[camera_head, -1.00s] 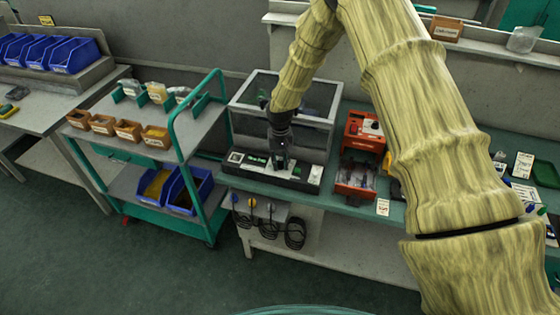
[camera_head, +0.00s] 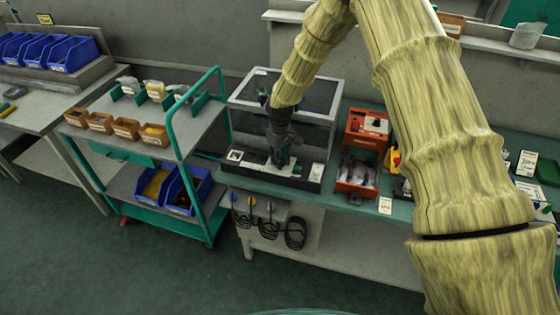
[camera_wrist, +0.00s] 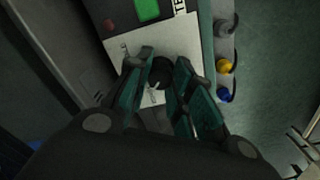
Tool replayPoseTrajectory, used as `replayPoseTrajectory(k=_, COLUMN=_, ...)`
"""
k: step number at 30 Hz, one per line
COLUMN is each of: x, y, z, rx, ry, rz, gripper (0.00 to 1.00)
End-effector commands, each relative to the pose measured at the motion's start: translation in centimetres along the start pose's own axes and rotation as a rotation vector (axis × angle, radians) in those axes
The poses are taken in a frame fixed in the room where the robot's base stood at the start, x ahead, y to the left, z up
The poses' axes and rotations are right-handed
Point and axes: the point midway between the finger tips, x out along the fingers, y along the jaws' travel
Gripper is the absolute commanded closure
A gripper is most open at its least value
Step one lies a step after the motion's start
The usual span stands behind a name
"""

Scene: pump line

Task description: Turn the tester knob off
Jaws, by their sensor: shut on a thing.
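The tester (camera_head: 315,172) is a dark-fronted bench unit with a pale control panel and a clear-walled enclosure behind it. The black tester knob (camera_wrist: 161,73) sits on this panel. My gripper (camera_wrist: 162,70) has its two fingers around the knob, shut on it. In the head view my gripper (camera_head: 280,160) reaches down to the panel and hides the knob. I cannot read the knob's setting clearly.
Grey, yellow (camera_wrist: 223,65) and blue plugs line the tester's edge in the wrist view. A red-orange unit (camera_head: 357,172) stands right of the tester on the bench. A green-framed cart (camera_head: 205,105) with bins stands left. Cables hang below the bench front.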

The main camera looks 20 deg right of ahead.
Motion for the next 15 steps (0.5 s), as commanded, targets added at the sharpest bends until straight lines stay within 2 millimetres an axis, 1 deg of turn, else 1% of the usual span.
replayPoseTrajectory(k=15, x=-0.01, y=0.1, z=-0.05, rx=-0.482, ry=0.002, rz=0.0, gripper=1.0)
